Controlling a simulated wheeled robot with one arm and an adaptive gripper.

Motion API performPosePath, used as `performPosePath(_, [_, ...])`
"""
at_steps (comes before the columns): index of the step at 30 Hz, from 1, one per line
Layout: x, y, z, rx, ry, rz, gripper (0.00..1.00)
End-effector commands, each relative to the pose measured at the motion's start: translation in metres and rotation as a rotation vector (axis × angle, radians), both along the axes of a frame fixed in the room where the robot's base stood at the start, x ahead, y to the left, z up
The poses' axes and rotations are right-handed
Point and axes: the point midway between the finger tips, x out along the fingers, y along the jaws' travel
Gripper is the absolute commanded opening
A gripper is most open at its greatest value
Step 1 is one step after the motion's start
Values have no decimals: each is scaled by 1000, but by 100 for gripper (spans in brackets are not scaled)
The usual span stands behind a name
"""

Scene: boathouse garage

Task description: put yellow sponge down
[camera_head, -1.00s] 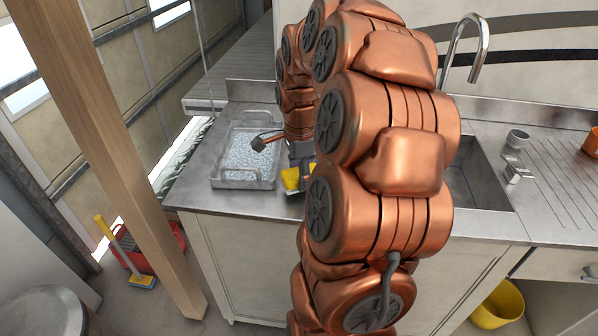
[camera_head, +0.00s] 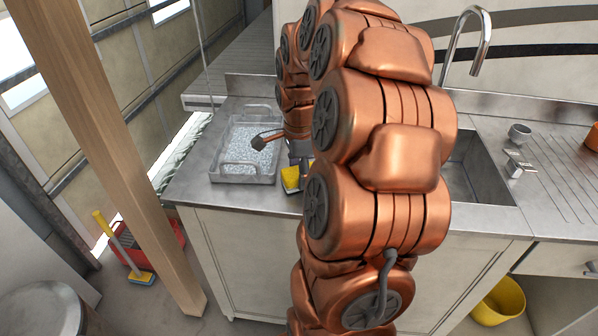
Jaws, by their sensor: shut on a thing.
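The yellow sponge (camera_head: 291,178) shows at the front part of the steel counter (camera_head: 200,190), just right of the clear tray. My gripper (camera_head: 300,165) is above and around it, shut on the sponge, and partly hidden behind my copper arm. The sponge's right side is hidden by the gripper and arm. It is low, close to the counter top; whether it touches the counter I cannot tell.
A clear tray (camera_head: 240,180) with a speckled grey filling stands left of the gripper. Right of my arm are a sink (camera_head: 478,175) with a tall tap (camera_head: 466,40), a grey cup (camera_head: 519,134) and an orange pot (camera_head: 592,138). A wooden post (camera_head: 110,150) stands at the left.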

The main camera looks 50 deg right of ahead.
Motion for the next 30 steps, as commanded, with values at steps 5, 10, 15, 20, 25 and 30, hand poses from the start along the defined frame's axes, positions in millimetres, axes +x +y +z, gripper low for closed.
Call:
performPosePath(5, [0,0,0,0,-1,0,28])
performPosePath(10, [0,0,-1,0,0,0,28])
performPosePath(15, [0,0,-3,0,0,0,28])
performPosePath(20, [0,0,-5,0,0,0,28])
performPosePath(25, [0,0,-4,0,-1,0,72])
performPosePath(30, [0,0,-4,0,-1,0,86])
